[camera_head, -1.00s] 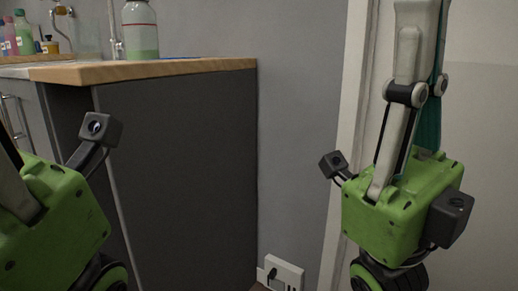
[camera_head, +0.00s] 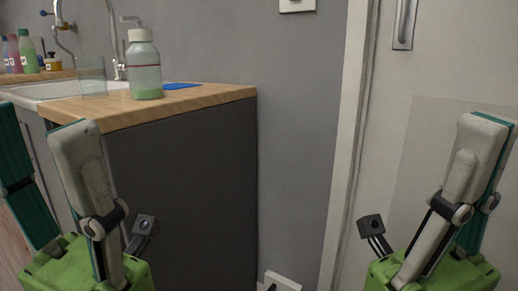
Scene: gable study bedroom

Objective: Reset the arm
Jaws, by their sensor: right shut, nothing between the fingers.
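My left gripper (camera_head: 44,120) points upward at the left edge. Its grey-white finger and its teal-padded finger stand apart with a clear gap, and nothing shows between them. My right gripper (camera_head: 487,124) points upward at the right, in front of the pale door. Its fingers are together and hold nothing. Both grippers have green bodies that the bottom edge cuts off. The rest of both arms is out of view.
A wooden counter (camera_head: 190,98) with a dark side panel (camera_head: 190,185) stands behind my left gripper. A door (camera_head: 450,85) stands at the right. The space between the grippers is clear.

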